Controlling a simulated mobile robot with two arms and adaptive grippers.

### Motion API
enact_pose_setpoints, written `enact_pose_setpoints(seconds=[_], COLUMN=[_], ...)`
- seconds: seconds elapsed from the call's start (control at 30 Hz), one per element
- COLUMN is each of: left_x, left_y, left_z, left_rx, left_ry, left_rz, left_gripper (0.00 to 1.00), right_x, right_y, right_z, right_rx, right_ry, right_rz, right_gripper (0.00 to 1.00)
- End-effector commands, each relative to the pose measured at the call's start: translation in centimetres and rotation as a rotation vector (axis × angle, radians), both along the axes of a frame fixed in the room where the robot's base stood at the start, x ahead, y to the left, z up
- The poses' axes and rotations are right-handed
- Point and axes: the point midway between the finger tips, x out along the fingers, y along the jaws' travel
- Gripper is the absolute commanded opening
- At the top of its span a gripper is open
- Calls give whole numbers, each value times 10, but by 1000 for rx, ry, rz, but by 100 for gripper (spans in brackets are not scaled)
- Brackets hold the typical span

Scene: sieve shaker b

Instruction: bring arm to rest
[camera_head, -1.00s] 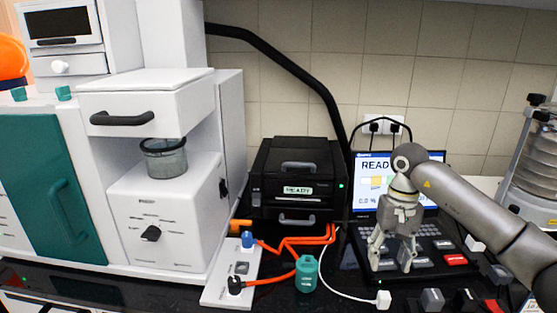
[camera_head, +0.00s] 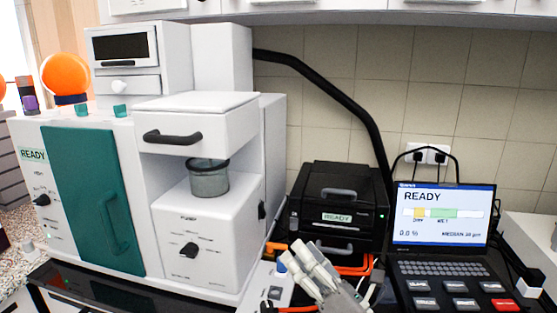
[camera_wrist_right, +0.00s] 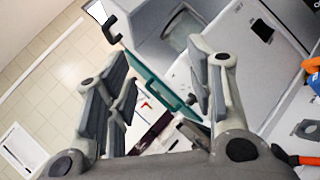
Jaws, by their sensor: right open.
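My right gripper (camera_head: 305,258) is at the bottom middle of the head view, with its pale fingers pointing up and to the left. It is in front of the black READY device and close to the white machine's front right corner. Its arm is cut off by the lower edge. In the right wrist view the same gripper (camera_wrist_right: 160,80) has its fingers spread wide, with nothing held between them. The white machine's teal door (camera_wrist_right: 165,85) shows beyond the fingers. My left gripper is not in view.
The white machine (camera_head: 225,235) with a teal door (camera_head: 95,200) and a grey cup (camera_head: 209,180) stands left. The black device (camera_head: 345,195) and the laptop-like console (camera_head: 440,215) stand right.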

Motion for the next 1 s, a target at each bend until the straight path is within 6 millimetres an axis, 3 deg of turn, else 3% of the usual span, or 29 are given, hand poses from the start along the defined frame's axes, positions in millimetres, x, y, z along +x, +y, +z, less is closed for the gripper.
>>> enact_pose_setpoints(seconds=[0.13, 0.23, 0.37, 0.43, 0.6, 0.7, 0.9, 0.97, 1.0], left_x=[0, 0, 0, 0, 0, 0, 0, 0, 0], left_y=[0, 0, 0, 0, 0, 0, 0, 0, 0], left_z=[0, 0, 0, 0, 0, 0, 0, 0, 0], left_rx=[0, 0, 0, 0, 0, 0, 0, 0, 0], left_ry=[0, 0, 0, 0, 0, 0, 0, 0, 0], left_rz=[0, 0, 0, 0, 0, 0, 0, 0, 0], left_gripper=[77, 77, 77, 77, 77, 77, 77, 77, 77], right_x=[6, -3, -38, -68, -147, -188, -264, -286, -281], right_y=[-57, -93, -131, -145, -160, -162, -159, -157, -157], right_z=[-44, -90, -162, -200, -266, -288, -313, -317, -328], right_rx=[419, 696, 1045, 1224, 1557, 1688, 1881, 1928, 1925], right_ry=[403, 663, 982, 1138, 1417, 1521, 1667, 1701, 1702], right_rz=[-156, -274, -455, -567, -832, -969, -1237, -1318, -1322], right_gripper=[49, 49, 49, 49, 49, 49, 49, 49, 49])
